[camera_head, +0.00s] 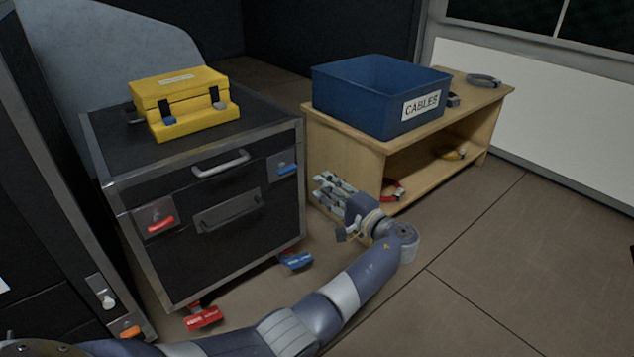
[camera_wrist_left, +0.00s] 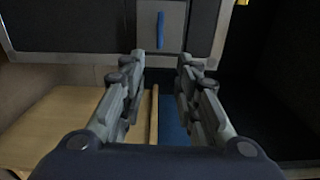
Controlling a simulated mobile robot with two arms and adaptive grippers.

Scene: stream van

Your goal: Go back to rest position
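My left arm comes in from the bottom left of the head view, and its gripper (camera_head: 325,188) is between the black flight case (camera_head: 200,210) and the wooden bench (camera_head: 345,165). The left wrist view shows the two fingers (camera_wrist_left: 158,85) apart with nothing between them. The fingers point toward the case, with its metal edge and a blue latch (camera_wrist_left: 161,30) ahead. I cannot tell from the head view whether the gripper touches the case or bench. My right gripper is not in view.
A yellow toolbox (camera_head: 185,125) sits on the case. A blue bin (camera_head: 360,115) labelled CABLES stands on the bench. Coiled cables lie on the bench top (camera_head: 484,80) and lower shelf (camera_head: 455,153). A dark cabinet (camera_head: 50,200) is at left. Floor at right is clear.

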